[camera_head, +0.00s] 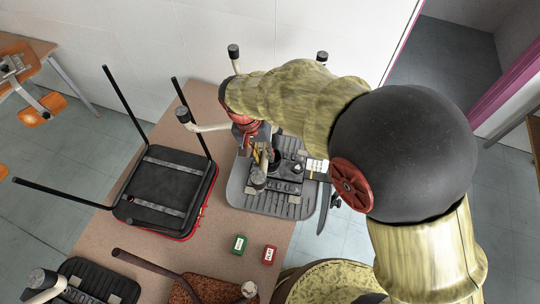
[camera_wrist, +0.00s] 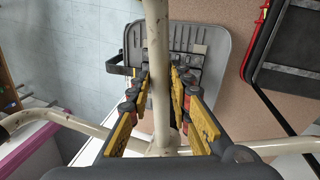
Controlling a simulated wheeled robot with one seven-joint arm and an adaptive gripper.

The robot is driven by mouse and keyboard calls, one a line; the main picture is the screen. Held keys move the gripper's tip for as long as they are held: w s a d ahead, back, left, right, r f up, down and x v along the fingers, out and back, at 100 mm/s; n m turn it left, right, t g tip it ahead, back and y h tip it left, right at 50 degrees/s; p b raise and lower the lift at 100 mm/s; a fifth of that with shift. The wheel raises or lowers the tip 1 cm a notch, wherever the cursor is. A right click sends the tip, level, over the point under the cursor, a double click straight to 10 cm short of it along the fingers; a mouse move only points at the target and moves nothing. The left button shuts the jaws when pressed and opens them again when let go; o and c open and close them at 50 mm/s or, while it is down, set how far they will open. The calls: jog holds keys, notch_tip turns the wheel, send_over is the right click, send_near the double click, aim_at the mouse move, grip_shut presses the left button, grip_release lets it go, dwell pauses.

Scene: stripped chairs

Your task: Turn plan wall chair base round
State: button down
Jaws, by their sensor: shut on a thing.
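The chair base has cream legs with dark end caps; one leg (camera_head: 207,128) reaches left. It stands over an upturned grey chair seat (camera_head: 240,192) on the table. In the wrist view a cream leg (camera_wrist: 154,45) runs down between my yellow-padded fingers, over the grey seat (camera_wrist: 213,42). My gripper (camera_wrist: 160,85) is shut on the base near its middle, where the legs meet. In the head view my gripper (camera_head: 262,145) is partly hidden by my arm, which also covers part of the base.
An upturned black chair seat with legs (camera_head: 165,187) lies left on the brown table (camera_head: 225,235). A green box (camera_head: 239,244) and a red box (camera_head: 269,255) stand near the front. A brown seat (camera_head: 200,290) is at the bottom. The white wall (camera_head: 290,40) is close behind.

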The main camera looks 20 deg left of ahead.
jog(key=shift+a+m, duration=0.5)
jog(key=shift+a, duration=0.25)
jog(key=c, duration=1.6)
grip_release()
jog(key=r, duration=0.4)
jog(key=a+r, duration=0.1)
jog(key=r, duration=0.3)
jog(key=a+r, duration=0.1)
jog(key=r, duration=0.2)
jog(key=shift+s+a+r, duration=0.15)
jog(key=shift+a+r, duration=0.05)
jog(key=shift+r, duration=0.2)
